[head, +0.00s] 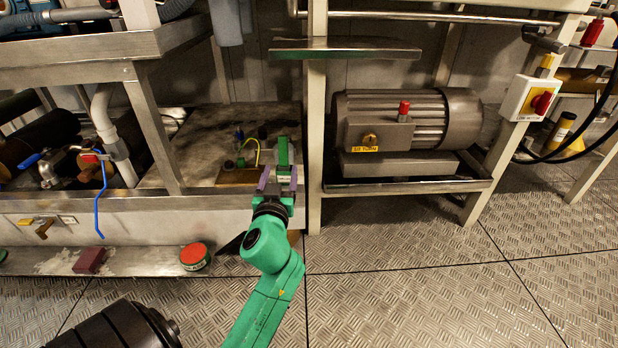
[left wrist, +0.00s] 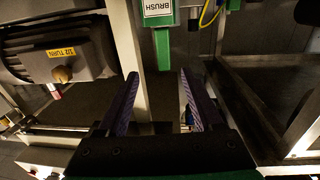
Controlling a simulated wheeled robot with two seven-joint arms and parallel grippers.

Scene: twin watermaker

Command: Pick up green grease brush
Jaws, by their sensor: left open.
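The green grease brush (head: 283,152) stands upright at the front of the metal shelf (head: 200,150), left of the pale post. In the left wrist view the brush (left wrist: 162,48) is a green bar with a white label reading BRUSH. My left gripper (head: 278,179) is open, its purple fingers just in front of the brush. In the left wrist view the open fingers (left wrist: 158,76) point at the brush, and its near end lies in line with the gap between them. I cannot tell whether either finger touches it. My right gripper is not in view.
A brown tray (head: 236,177) with a yellow cable (head: 256,152) sits left of the brush. The pale post (head: 317,120) and a motor (head: 405,118) stand to the right. The patterned floor is clear at right.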

